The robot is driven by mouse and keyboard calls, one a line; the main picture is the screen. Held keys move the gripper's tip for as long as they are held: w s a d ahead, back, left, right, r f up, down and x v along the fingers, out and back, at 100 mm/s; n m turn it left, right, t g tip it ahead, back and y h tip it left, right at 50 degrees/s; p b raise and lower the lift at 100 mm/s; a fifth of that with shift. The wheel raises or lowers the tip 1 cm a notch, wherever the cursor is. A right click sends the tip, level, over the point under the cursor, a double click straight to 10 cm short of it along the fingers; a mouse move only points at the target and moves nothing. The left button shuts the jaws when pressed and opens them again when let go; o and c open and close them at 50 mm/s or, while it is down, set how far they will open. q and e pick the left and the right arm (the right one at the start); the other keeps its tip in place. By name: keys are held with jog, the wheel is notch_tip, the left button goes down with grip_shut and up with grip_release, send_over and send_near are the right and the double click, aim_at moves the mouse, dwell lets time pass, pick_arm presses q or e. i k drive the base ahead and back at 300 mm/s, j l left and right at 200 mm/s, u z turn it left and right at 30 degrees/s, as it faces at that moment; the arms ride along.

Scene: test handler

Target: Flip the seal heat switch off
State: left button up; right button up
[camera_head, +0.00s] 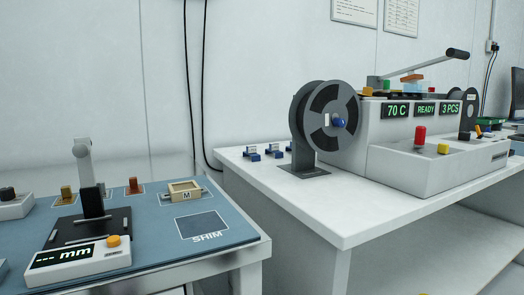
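The white test handler machine (400,165) stands on the right table. Its green displays read "70 C" (397,110), "READY" (426,110) and "3 PCS" (450,108). On its front ledge are a red upright knob or lever (419,134), a yellow button (443,149) and a small dark control (464,136). No label reading seal heat is legible, so I cannot tell which control is that switch or how it is set. Neither of my grippers shows in the head view.
A large dark reel (327,112) stands at the machine's left end, with small blue parts (272,151) beside it on the white table (345,225). A lever handle (458,54) rises above the machine. A gauge (80,262) stands on the blue-topped left table (160,240). A gap separates the tables.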

aim_at(480, 136)
jog(key=i+l+u, duration=0.1)
jog(key=l+u, duration=0.25)
jog(key=l, duration=0.65)
jog(key=l+u, duration=0.3)
jog(key=l, duration=0.65)
jog(key=k+l+u, duration=0.15)
jog(key=l+u, duration=0.2)
jog(key=l, duration=0.65)
jog(key=l+z, duration=0.15)
jog(key=z, duration=0.35)
jog(key=l+z, duration=0.15)
jog(key=z, duration=0.3)
jog(key=i, duration=1.05)
jog(key=k+l+z, duration=0.1)
jog(key=k+l, duration=0.1)
